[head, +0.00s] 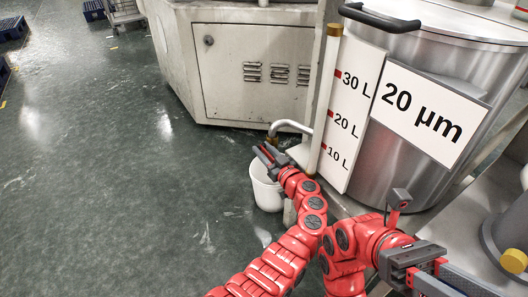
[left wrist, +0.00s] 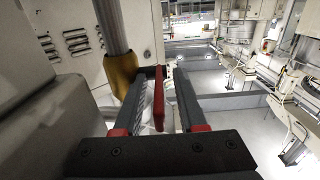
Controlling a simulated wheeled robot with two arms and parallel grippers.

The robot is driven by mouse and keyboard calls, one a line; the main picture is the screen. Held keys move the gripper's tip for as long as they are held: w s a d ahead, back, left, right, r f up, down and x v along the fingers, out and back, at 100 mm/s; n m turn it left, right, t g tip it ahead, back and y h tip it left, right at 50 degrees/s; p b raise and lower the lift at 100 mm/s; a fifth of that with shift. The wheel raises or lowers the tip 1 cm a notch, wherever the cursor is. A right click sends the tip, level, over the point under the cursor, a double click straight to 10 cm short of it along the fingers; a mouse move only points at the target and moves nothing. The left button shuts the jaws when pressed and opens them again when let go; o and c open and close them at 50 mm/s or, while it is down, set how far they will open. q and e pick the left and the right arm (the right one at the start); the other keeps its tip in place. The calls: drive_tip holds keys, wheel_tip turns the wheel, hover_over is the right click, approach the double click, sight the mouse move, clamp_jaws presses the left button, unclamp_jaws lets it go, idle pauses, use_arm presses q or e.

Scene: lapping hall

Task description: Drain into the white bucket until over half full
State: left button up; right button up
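The white bucket (head: 266,196) stands on the floor under the bent drain pipe (head: 292,125) of the steel tank (head: 405,150). Its inside is largely hidden by my left arm, so I cannot tell how much is in it. My left gripper (head: 267,155) is above the bucket, at the pipe's outlet. In the left wrist view its fingers stand apart, with a red lever (left wrist: 158,98) between them and a gap on the lever's right. The brass-coloured valve (left wrist: 123,75) is just left of the fingers. My right gripper (head: 432,275) is at the lower right, away from the bucket; its opening is unclear.
A level scale (head: 349,115) marked 10, 20 and 30 L stands beside a sight tube (head: 325,100) on the tank. A pale machine cabinet (head: 255,72) is behind the bucket. Green floor (head: 110,170) is clear on the left. A grey surface is at the right.

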use_arm(q)
drive_tip(key=shift+c, duration=0.3)
clamp_jaws()
idle(1.3)
